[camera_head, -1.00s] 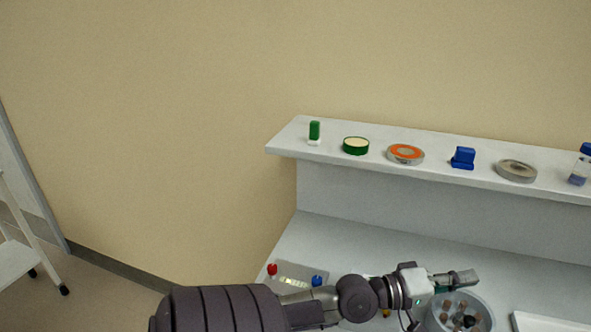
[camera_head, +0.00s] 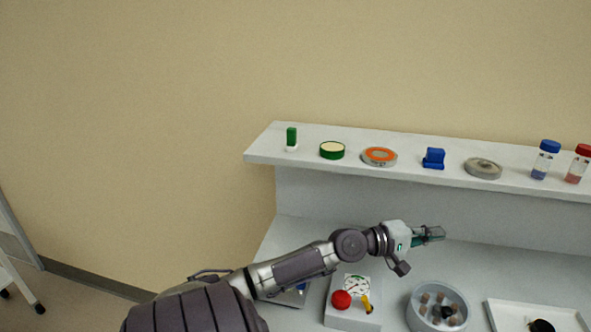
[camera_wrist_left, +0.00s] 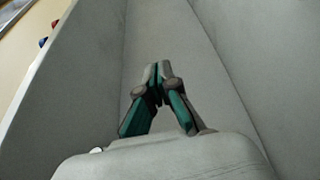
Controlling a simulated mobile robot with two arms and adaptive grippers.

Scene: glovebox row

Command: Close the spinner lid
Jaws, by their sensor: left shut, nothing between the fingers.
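My left gripper (camera_head: 434,234) is shut and empty, held in the air above the bench and behind the round grey bowl in the head view. Its closed fingers also show in the left wrist view (camera_wrist_left: 158,72), over bare grey surface. The open grey bowl (camera_head: 412,313) holds several brown, grey and dark pieces; it may be the spinner, but I cannot tell for sure. My right gripper is not in view.
A pale unit with a red knob (camera_head: 341,299), a dial and a yellow lever stands left of the bowl. A white tray (camera_head: 497,318) with a black item is on the right. The shelf (camera_head: 262,150) behind carries several small items, including blue-capped (camera_head: 541,165) and red-capped (camera_head: 577,168) vials.

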